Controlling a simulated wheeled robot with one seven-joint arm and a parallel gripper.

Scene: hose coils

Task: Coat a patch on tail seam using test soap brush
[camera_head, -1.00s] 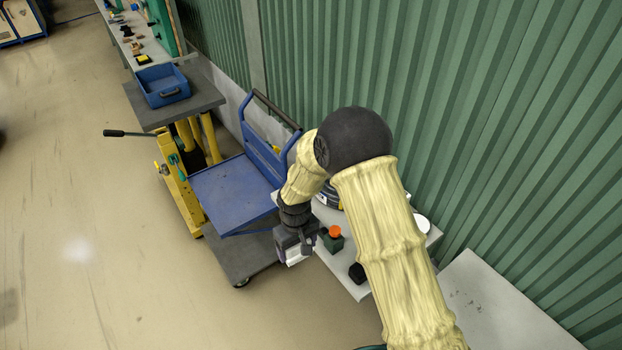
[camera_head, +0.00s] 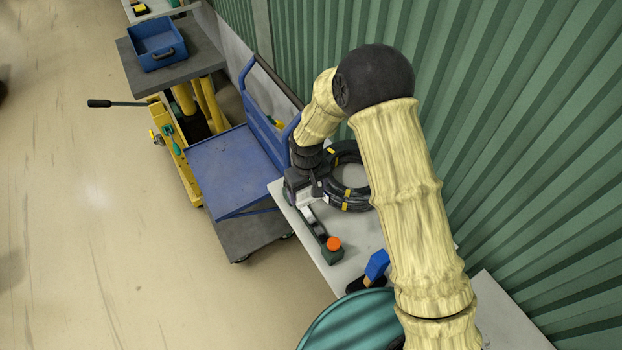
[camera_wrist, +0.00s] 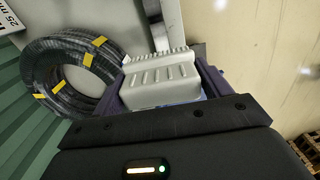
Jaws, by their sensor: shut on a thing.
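My gripper (camera_head: 303,192) is at the left edge of a pale grey table (camera_head: 349,263), beside a coil of black hose (camera_head: 346,196) with yellow bands. In the wrist view my gripper (camera_wrist: 165,85) is shut on a pale grey ribbed block with a white bristly edge, which looks like the soap brush (camera_wrist: 160,84).
A dark green thing with an orange top (camera_head: 333,249) and a blue-and-black object (camera_head: 377,265) stand on the table. A teal round object (camera_head: 345,322) is in front. A blue cart (camera_head: 235,170) stands left. The green corrugated wall (camera_head: 480,110) bounds the right.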

